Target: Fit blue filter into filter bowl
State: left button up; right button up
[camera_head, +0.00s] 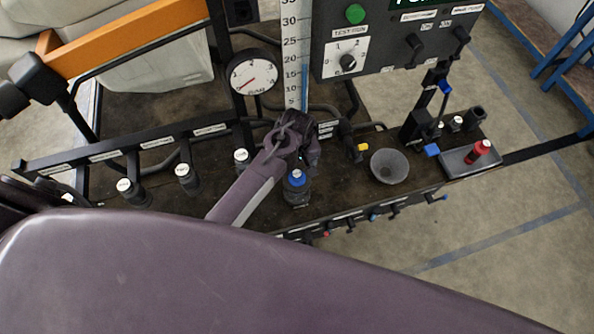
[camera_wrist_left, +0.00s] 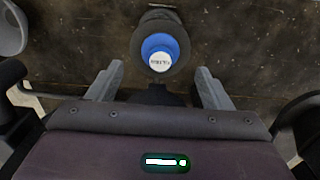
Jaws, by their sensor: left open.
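The blue filter (camera_head: 297,178) has a white labelled end and sits upright in a dark cylindrical bowl (camera_head: 298,195) near the bench's front edge. In the left wrist view the blue filter (camera_wrist_left: 160,47) shows as a blue ring around a white cap, with the dark bowl (camera_wrist_left: 165,18) around it. I cannot tell how deep it sits. My left gripper (camera_wrist_left: 160,70) is open, its fingers on either side of the filter's line and apart from it. In the head view the left gripper (camera_head: 293,142) is just behind and above the filter. My right gripper is not in view.
A grey funnel (camera_head: 389,166) and a tray (camera_head: 462,163) with a red-capped item (camera_head: 479,150) stand to the right. White-capped dark fittings (camera_head: 188,178) stand to the left. A gauge (camera_head: 253,77) and control panel (camera_head: 385,45) are behind. My arm covers the foreground.

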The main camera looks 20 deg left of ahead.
pick_arm(q)
jog(key=shift+r, duration=1.55)
